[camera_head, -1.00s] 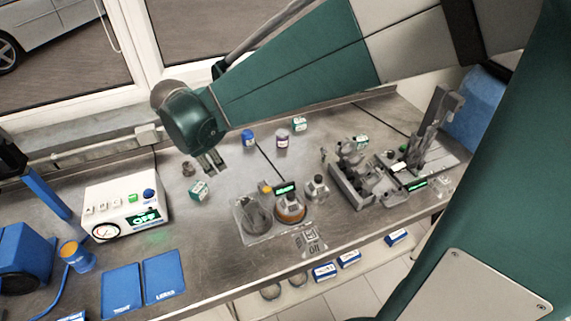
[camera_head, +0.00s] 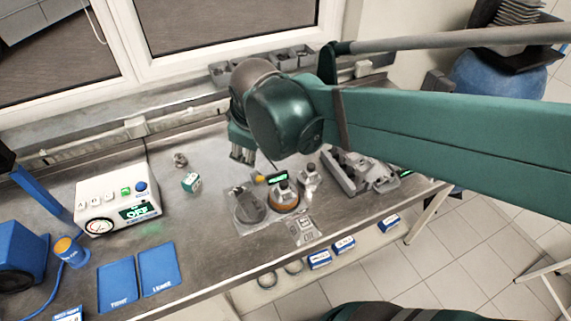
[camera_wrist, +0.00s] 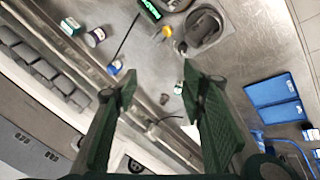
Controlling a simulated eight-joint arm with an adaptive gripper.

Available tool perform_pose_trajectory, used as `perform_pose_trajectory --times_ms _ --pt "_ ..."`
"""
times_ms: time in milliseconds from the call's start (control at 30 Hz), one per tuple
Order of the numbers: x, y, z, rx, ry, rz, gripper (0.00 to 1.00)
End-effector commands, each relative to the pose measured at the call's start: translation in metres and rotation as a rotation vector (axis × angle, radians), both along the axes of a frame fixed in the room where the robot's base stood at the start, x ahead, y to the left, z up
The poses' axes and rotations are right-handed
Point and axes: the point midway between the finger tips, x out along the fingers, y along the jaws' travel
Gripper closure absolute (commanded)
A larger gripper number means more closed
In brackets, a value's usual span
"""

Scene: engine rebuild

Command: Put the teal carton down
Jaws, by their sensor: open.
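A small teal-and-white carton (camera_head: 191,182) rests on the steel bench, left of my gripper and apart from it. In the wrist view, what looks like the same carton (camera_wrist: 178,88) shows beside my right finger, partly hidden by it. My gripper (camera_head: 243,156) hangs above the bench, with its fingers pointing down. In the wrist view its fingers (camera_wrist: 159,88) are spread wide with nothing between them. Another green-and-white carton (camera_wrist: 70,27) stands near the back of the bench; my arm hides that area in the head view.
A white gauge box (camera_head: 118,205) stands at left, with blue mats (camera_head: 158,269) in front. A grey metal part (camera_head: 181,160) is behind the carton. A grey engine block (camera_head: 345,170) is at right.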

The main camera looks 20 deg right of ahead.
Motion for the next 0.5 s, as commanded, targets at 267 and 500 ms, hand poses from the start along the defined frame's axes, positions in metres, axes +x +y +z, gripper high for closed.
perform_pose_trajectory --times_ms 267,500 --pt "-0.039 -0.025 0.005 0.141 -0.055 -0.229 0.59" --pt "-0.069 -0.041 0.005 0.270 -0.102 -0.425 0.59"
